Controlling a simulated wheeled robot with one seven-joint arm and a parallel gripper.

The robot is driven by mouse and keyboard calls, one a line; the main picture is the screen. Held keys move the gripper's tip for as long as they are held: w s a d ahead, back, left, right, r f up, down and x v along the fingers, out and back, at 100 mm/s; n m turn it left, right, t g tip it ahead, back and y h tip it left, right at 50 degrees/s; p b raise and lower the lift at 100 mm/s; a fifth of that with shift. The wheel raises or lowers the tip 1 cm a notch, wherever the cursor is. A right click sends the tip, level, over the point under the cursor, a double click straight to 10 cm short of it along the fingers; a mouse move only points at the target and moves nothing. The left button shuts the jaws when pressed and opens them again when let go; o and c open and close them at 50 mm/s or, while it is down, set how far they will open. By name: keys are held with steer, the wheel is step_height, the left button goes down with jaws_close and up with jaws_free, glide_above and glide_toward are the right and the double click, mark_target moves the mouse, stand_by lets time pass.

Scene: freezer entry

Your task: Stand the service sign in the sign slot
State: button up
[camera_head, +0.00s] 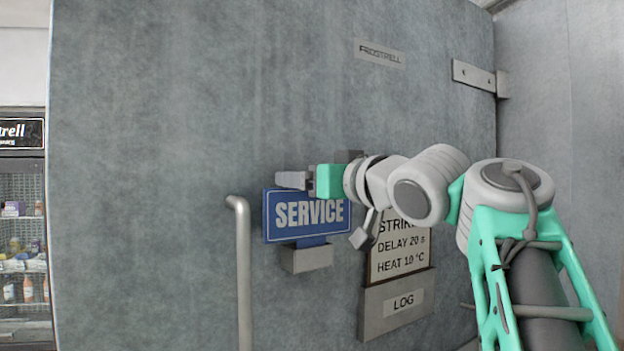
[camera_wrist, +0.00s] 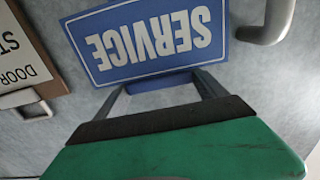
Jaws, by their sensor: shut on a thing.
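The service sign (camera_head: 307,213) is a blue plate with a white border and white SERVICE lettering, upright and slightly tilted in the head view. My gripper (camera_head: 298,181) is at its top edge. In the wrist view the sign (camera_wrist: 147,43) appears upside down, and my gripper (camera_wrist: 161,92) is shut on the blue part at its top edge. The sign slot is a small grey holder (camera_head: 306,260) on the grey door. The sign's narrower lower part meets the holder's top; I cannot tell how deep it sits. The holder is not visible in the wrist view.
A vertical grey door handle (camera_head: 244,275) stands just left of the sign; it also shows in the wrist view (camera_wrist: 272,20). A notice board (camera_head: 400,250) with a LOG holder (camera_head: 397,305) is to the right, partly behind my arm. A glass-fronted cabinet (camera_head: 22,230) is at far left.

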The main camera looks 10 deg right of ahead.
steer(key=shift+f+b, duration=0.35)
steer(key=shift+f, duration=0.15)
steer(key=o, duration=1.1)
